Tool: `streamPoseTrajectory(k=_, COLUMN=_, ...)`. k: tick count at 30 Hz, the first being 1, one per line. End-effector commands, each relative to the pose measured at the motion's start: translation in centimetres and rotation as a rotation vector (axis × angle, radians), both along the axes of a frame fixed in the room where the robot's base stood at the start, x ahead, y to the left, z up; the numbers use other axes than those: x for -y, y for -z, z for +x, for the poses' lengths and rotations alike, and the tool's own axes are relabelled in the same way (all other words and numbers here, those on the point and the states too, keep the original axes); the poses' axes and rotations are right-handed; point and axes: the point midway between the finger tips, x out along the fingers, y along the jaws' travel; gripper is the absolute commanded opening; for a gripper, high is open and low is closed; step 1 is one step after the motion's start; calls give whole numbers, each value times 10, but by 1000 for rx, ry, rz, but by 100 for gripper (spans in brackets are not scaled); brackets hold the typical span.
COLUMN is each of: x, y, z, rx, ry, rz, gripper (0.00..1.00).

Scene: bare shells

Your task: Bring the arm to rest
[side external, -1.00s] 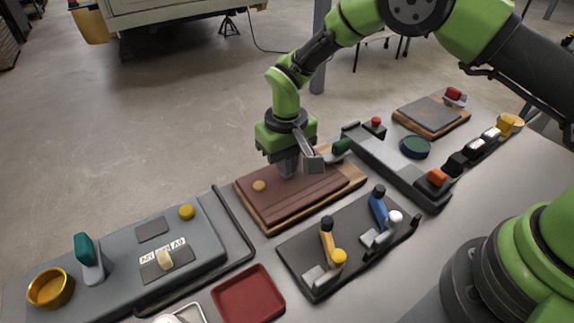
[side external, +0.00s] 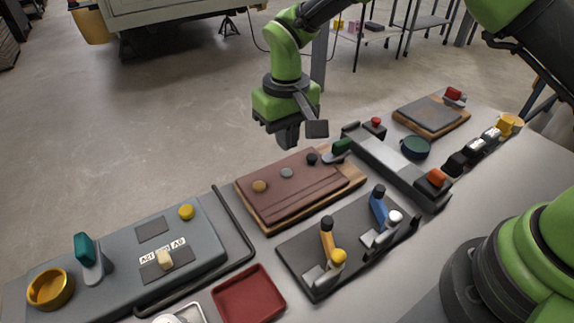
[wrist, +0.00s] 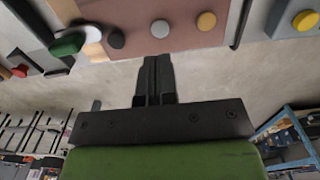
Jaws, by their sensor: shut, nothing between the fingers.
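My gripper (side external: 288,140) is shut and empty. In the side view it hangs in the air above the far edge of the brown board (side external: 318,190), pointing down and touching nothing. The board carries an orange-tan button (side external: 259,186), a grey button (side external: 287,173) and a black button (side external: 312,159). In the wrist view the closed fingers (wrist: 155,62) point toward the board's edge, with the grey button (wrist: 160,28) just beyond the tips.
A green-handled lever (side external: 342,146) stands by the board's right end. A dark plate with blue and yellow levers (side external: 330,245) lies in front. A grey panel (side external: 110,262) is at left, a red tray (side external: 248,295) at the front. The air around my gripper is clear.

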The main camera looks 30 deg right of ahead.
Motion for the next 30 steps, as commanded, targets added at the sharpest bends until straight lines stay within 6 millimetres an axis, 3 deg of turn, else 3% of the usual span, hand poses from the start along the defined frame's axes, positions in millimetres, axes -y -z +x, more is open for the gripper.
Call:
streamPoseTrajectory(k=14, x=0, y=-10, z=0, rx=2, ry=1, rz=1, gripper=0)
streamPoseTrajectory(k=17, x=4, y=-23, z=-1, rx=17, ry=11, rz=12, gripper=0)
streamPoseTrajectory(k=23, x=27, y=-95, z=-17, rx=109, ry=73, rz=72, gripper=0)
streamPoseTrajectory(k=30, x=64, y=-177, z=-73, rx=254, ry=166, rz=154, gripper=0)
